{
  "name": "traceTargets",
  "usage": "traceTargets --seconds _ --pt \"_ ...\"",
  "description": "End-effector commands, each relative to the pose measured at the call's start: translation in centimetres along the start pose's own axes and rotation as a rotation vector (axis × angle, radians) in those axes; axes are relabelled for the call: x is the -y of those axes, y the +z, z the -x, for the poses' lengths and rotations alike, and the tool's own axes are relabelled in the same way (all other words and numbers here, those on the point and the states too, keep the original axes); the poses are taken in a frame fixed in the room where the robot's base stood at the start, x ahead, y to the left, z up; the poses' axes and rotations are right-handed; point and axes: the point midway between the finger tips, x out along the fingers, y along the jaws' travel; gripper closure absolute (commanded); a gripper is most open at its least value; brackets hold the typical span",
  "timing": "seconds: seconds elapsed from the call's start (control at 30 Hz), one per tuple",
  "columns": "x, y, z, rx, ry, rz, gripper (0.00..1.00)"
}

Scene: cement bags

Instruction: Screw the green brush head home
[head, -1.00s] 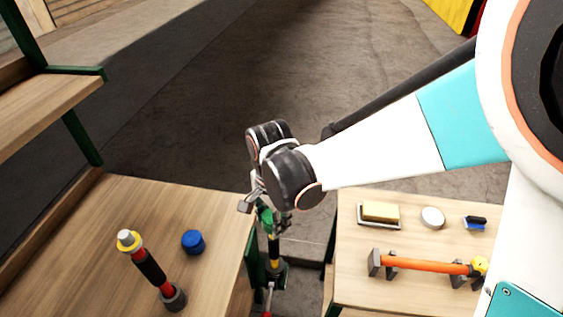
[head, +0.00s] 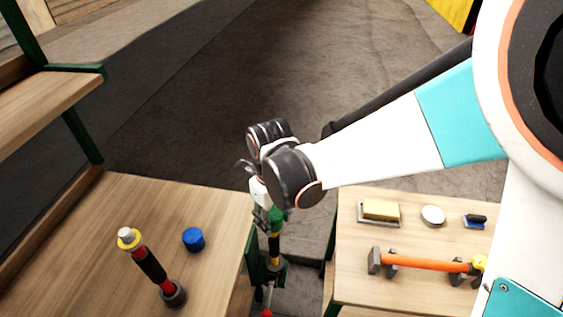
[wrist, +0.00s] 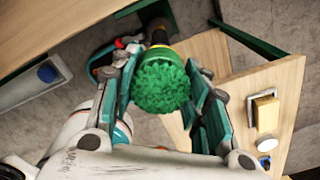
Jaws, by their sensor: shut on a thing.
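The green brush head (head: 277,217) sits at the top of an upright black and yellow handle (head: 275,246) in the gap between two tables. In the wrist view the brush head (wrist: 160,82) shows as a round mass of green bristles between the two fingers. My gripper (head: 268,212) points down and is shut on the brush head; its fingers also flank the head in the wrist view (wrist: 163,98). The joint between head and handle is mostly hidden, so I cannot tell how tightly they meet.
The left table (head: 100,240) holds a red and black handle (head: 150,264) in a grey cup and a blue cap (head: 193,239). The right table (head: 350,225) holds a yellow sponge (head: 381,210), a round tin (head: 432,216), a small blue brush (head: 475,220) and an orange-handled tool (head: 420,260) on grey rests.

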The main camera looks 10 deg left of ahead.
Motion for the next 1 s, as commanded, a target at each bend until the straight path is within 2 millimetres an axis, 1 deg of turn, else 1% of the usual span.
traceTargets --seconds 0.13,0.3,0.33,0.37,0.4,0.43,0.8,0.87,1.0 --pt "0.0 0.0 0.0 0.000 0.000 -0.097 0.87" --pt "0.0 0.0 0.0 0.000 0.000 -0.112 0.87" --pt "0.0 0.0 0.0 0.000 0.000 -0.112 0.56" --pt "0.0 0.0 0.0 0.000 0.000 -0.111 0.49" --pt "0.0 0.0 0.0 0.000 0.000 -0.111 0.40" --pt "0.0 0.0 0.0 0.000 0.000 -0.111 0.34" --pt "0.0 0.0 0.1 0.000 0.000 -0.110 0.34" --pt "0.0 0.0 0.4 0.000 0.000 -0.109 0.34" --pt "0.0 0.0 1.9 0.000 0.000 -0.109 0.34"
